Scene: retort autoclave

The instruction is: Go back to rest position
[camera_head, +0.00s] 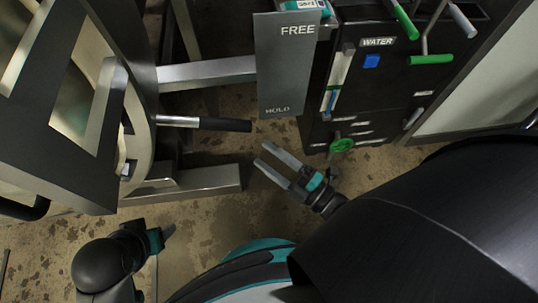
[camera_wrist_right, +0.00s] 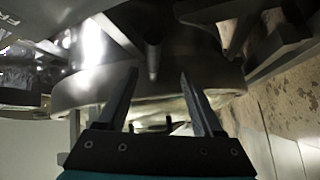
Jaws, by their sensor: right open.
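My right gripper (camera_head: 260,153) is open and empty in the head view, over the brown floor, below and right of the black-gripped lever (camera_head: 225,125). It appears apart from the lever. In the right wrist view the two fingers of my right gripper (camera_wrist_right: 159,74) stand apart with nothing held between them. My left gripper (camera_head: 165,233) shows only as a small part at the lower left, and its jaws cannot be made out.
A grey FREE/HOLD plate (camera_head: 286,65) hangs above the lever. A black WATER panel (camera_head: 375,90) with green handles and a green knob (camera_head: 342,145) stands at right. A large metal frame (camera_head: 75,130) fills the left. Speckled floor (camera_head: 220,215) is clear between.

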